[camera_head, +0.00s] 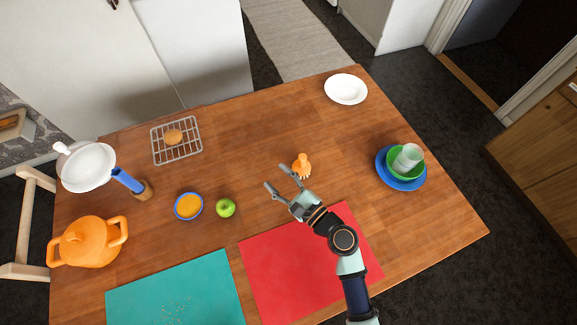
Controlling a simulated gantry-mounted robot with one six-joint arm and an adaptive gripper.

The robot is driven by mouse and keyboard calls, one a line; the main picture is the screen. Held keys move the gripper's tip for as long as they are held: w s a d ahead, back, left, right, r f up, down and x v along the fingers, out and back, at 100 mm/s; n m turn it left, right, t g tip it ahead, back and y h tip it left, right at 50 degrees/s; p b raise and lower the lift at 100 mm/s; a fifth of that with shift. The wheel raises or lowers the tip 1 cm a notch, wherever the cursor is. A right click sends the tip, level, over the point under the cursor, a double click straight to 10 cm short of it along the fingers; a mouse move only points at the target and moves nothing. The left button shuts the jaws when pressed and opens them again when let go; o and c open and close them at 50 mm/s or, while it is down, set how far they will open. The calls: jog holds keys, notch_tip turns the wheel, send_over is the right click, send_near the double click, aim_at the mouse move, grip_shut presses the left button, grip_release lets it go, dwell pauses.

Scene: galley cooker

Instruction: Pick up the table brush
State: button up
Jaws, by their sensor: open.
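The table brush looks to be the small orange object (303,168) with a knob-like top and a toothed lower edge, on the wooden table right of the middle. My gripper (277,177) is open, with its two fingers spread toward the upper left. The brush is just right of the fingers, outside the gap between them. Nothing is between the fingers. I cannot tell how high the gripper is above the table.
A green apple (225,208) and a blue-rimmed bowl (176,212) are to the left. A red mat (268,270) lies under my arm, a teal mat (130,297) beside it. A blue plate (382,174) with stacked dishes stands right. The table (260,120) behind the brush is clear.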

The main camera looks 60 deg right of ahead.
aim_at(304, 161)
jog(key=s+d+f+m+g+h, duration=0.1)
jog(key=s+d+f+m, duration=0.1)
jog(key=m, duration=0.1)
jog(key=s+d+f+m+g+h, duration=0.1)
jog(key=s+d+f+m+h, duration=0.1)
jog(key=s+m, duration=0.1)
jog(key=s+d+f+m+g+h, duration=0.1)
jog(key=s+d+f+m+h, duration=0.1)
jog(key=d+m, duration=0.1)
jog(key=shift+s+f+m, duration=0.15)
jog(key=shift+f+m, duration=0.05)
jog(key=shift+m, duration=0.4)
jog(key=x, duration=0.5)
jog(key=b+x, duration=0.1)
jog(key=x, duration=0.2)
jog(key=shift+s+d+r, duration=0.2)
jog(key=shift+d+r, duration=0.05)
jog(key=shift+r, duration=0.05)
grip_shut()
